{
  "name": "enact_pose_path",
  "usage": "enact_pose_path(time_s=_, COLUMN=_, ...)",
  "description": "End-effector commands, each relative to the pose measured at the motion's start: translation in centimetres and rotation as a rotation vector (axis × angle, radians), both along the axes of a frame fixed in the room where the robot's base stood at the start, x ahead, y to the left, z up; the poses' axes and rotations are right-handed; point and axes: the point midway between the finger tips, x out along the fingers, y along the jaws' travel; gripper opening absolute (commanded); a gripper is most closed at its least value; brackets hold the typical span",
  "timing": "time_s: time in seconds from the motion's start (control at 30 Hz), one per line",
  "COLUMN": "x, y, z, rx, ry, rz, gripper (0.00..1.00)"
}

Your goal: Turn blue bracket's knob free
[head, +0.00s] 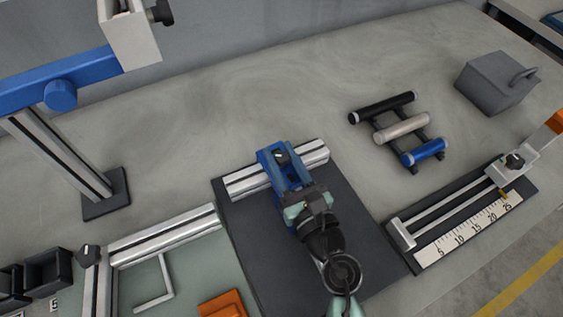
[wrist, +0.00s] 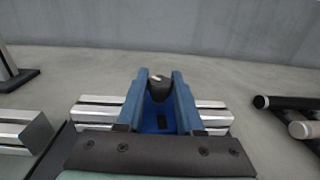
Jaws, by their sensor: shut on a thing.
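The blue bracket (wrist: 158,124) sits on a short silver rail (wrist: 97,111), partly hidden behind my gripper. Its dark knob (wrist: 159,91) has a pale mark on top and shows between the fingers; it is small in the head view (head: 282,158). My gripper (head: 280,154) reaches down over the bracket from the front. Its two blue fingers stand on the left and right of the knob in the wrist view (wrist: 160,78), shut on it. Where the fingers touch the knob's sides is hard to see.
The rail lies on a dark mat (head: 237,222). Right of it are a rack of black, pale and blue rollers (head: 402,126), a scaled slide (head: 465,225) and a grey weight (head: 495,82). A blue-armed post (head: 62,150) and a framed green board (head: 190,265) stand left.

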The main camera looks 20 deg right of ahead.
Motion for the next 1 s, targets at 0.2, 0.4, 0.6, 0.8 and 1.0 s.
enact_pose_path(time_s=0.2, x=0.16, y=-0.12, z=0.06, rx=0.001, ry=-0.007, rz=0.155, gripper=0.0)
enact_pose_path(time_s=0.4, x=0.15, y=-0.1, z=0.16, rx=0.001, ry=-0.006, rz=0.264, gripper=0.0)
enact_pose_path(time_s=0.6, x=0.14, y=-0.04, z=0.19, rx=0.001, ry=-0.006, rz=0.34, gripper=0.0)
enact_pose_path(time_s=0.8, x=0.12, y=-0.02, z=0.21, rx=0.001, ry=-0.005, rz=0.389, gripper=0.0)
enact_pose_path(time_s=1.0, x=0.11, y=0.0, z=0.16, rx=0.0, ry=-0.004, rz=0.42, gripper=0.0)
